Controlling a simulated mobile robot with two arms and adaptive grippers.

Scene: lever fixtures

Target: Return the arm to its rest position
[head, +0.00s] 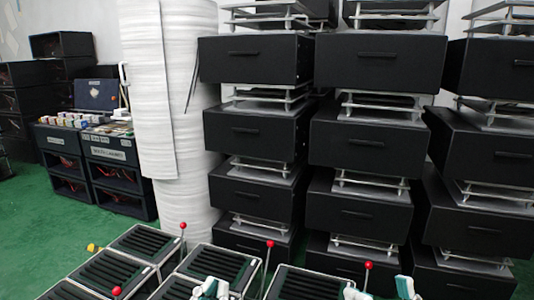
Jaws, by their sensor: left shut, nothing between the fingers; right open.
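Several black slotted lever fixtures stand along the bottom, among them a left one (147,241), a middle one (222,265) and a right one (302,284). Thin metal levers with red ball knobs rise beside them: one knob at the left (183,225), one in the middle (270,243), one at the right (368,265) and one low at the left (116,291). My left gripper (211,287) is shut and empty in front of the middle fixture. My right gripper (381,291) is open, its white-and-teal fingers apart near the bottom right. Both are cut off by the lower edge.
Stacked black drawer units (262,130) fill the back right. A white wrapped column (188,120) stands left of them. Black shelves with small boxes (108,150) are at the left.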

